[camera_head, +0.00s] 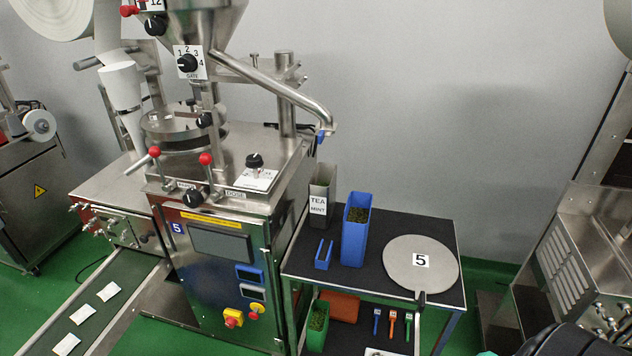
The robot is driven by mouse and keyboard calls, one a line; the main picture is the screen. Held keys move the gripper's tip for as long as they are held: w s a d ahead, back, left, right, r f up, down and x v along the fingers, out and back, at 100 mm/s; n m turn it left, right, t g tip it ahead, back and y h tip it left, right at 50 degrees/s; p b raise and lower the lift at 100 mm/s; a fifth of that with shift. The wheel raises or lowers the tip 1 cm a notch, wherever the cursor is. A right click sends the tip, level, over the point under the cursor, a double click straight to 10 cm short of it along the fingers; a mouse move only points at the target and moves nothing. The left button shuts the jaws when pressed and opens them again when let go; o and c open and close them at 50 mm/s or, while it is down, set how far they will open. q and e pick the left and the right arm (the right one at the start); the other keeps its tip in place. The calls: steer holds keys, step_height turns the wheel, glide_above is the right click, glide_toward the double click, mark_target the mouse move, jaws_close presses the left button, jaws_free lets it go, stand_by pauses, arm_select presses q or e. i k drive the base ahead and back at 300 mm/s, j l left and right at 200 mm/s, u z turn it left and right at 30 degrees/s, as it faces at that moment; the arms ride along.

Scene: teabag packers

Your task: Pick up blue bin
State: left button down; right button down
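A tall blue bin (354,238) stands upright on the black top of the small table (440,237). It is open at the top and filled with a green-brown, leafy material. A smaller, low blue holder (323,254) stands just left of it. Neither of my grippers shows in the head view. A dark, rounded shape (575,343) is cut off at the bottom right corner; I cannot tell what it is.
A grey bin (318,207) labelled "TEA MINT" stands behind left. The packing machine (215,275) is left of the table. A green bin (318,326) and small coloured tools (392,323) are on the lower shelf.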

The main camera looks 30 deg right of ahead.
mark_target(356, 229)
steer(key=z, duration=1.25)
